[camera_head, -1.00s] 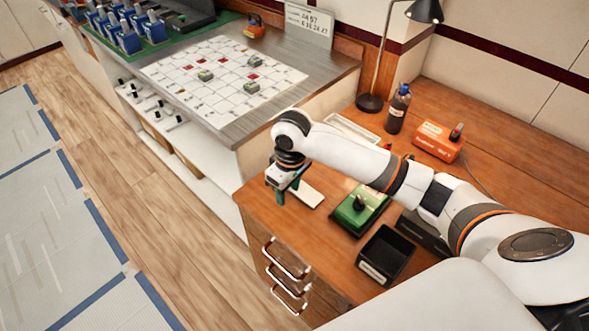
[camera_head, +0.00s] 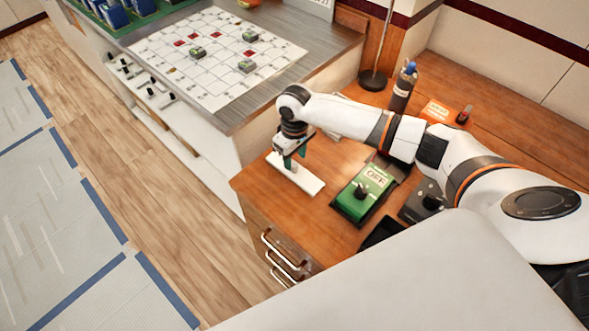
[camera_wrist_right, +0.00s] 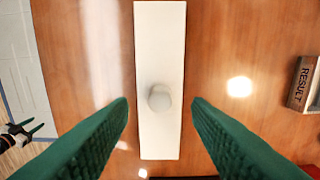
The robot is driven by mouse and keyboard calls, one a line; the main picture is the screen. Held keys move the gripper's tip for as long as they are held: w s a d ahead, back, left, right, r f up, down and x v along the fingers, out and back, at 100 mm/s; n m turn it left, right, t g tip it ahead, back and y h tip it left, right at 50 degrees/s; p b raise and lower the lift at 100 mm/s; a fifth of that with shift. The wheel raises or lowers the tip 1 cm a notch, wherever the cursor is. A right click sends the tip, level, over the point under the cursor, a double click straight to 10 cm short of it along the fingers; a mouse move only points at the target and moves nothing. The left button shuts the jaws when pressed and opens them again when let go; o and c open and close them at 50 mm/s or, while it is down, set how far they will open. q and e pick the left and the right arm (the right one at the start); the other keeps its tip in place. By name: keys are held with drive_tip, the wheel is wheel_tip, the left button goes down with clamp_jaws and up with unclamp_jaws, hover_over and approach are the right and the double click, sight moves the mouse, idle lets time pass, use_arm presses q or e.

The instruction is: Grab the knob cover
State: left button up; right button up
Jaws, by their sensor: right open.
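A long white plate (camera_wrist_right: 159,40) lies flat on the wooden desk. A pale round knob-like piece (camera_wrist_right: 159,97) stands on it, and I take this to be the knob cover. The plate (camera_head: 310,184) also shows in the head view below my right gripper (camera_head: 291,160). In the right wrist view my right gripper (camera_wrist_right: 160,108) is open, its green fingers apart on either side of the plate, with the round piece between them in the picture and nothing held. My left gripper (camera_wrist_right: 24,129) shows small at the left edge there; its jaw state is unclear.
A green box with a black knob (camera_head: 364,190) stands right of the plate. A dark bottle (camera_head: 402,90) and an orange box (camera_head: 437,110) are farther back. A wooden block marked RESULT (camera_wrist_right: 302,84) is at the right. A metal-edged counter (camera_head: 325,52) rises behind.

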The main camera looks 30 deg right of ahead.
sight(294, 169)
wheel_tip(294, 169, down, 2)
drive_tip(key=shift+f, duration=0.2)
drive_tip(key=shift+w+f, duration=0.1)
drive_tip(key=shift+f, duration=0.15)
drive_tip(key=shift+c, duration=0.8)
clamp_jaws()
use_arm(q)
drive_tip(key=shift+s+r, duration=0.1)
drive_tip(key=shift+s, duration=0.35)
use_arm(e)
drive_tip(key=shift+r, duration=0.1)
